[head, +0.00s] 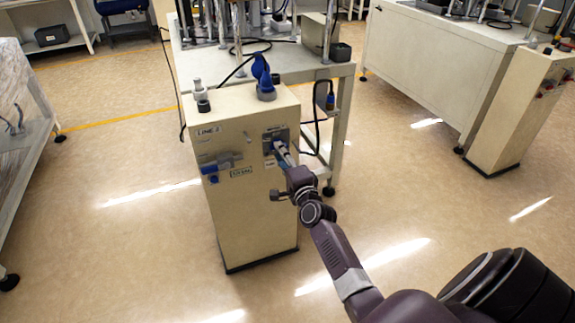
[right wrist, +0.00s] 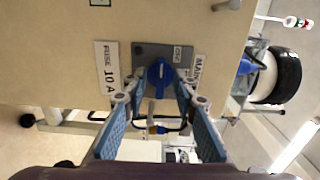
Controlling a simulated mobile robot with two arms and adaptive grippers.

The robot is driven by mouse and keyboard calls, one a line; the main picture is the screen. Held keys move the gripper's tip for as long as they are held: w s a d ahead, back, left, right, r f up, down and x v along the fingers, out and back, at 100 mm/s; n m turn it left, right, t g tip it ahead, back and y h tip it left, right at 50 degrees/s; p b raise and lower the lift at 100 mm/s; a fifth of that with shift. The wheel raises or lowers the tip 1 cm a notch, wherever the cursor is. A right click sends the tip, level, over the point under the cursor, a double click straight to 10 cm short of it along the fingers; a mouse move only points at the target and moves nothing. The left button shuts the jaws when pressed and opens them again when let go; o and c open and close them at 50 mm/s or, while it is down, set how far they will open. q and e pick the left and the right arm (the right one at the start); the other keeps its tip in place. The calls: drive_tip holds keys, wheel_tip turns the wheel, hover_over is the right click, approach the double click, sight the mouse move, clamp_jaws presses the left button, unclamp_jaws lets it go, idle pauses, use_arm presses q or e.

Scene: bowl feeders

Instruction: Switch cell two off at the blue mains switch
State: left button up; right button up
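The beige cabinet (head: 230,215) stands in the middle of the head view, with a label (head: 208,132) that seems to read LINE 2. On its front right is a dark grey switch plate (head: 268,140), partly covered by my gripper. In the right wrist view the blue rotary switch (right wrist: 159,74) sits on the grey plate (right wrist: 141,52), between a FUSE 10 A label (right wrist: 108,68) and a MAIN label (right wrist: 198,70). My right gripper (head: 284,153) points at it. Its fingertips lie on either side of the knob, apparently with small gaps. My left gripper is out of view.
A blue fitting (head: 265,88) and a grey knobbed part (head: 199,95) stand on the cabinet's top. A blue valve (head: 210,169) is on its front left. A machine table (head: 300,66) stands behind it. A similar cabinet (head: 515,105) stands at right. The floor in front is clear.

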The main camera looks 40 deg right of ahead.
drive_tip(key=v, duration=1.1)
drive_tip(key=shift+a, duration=0.1)
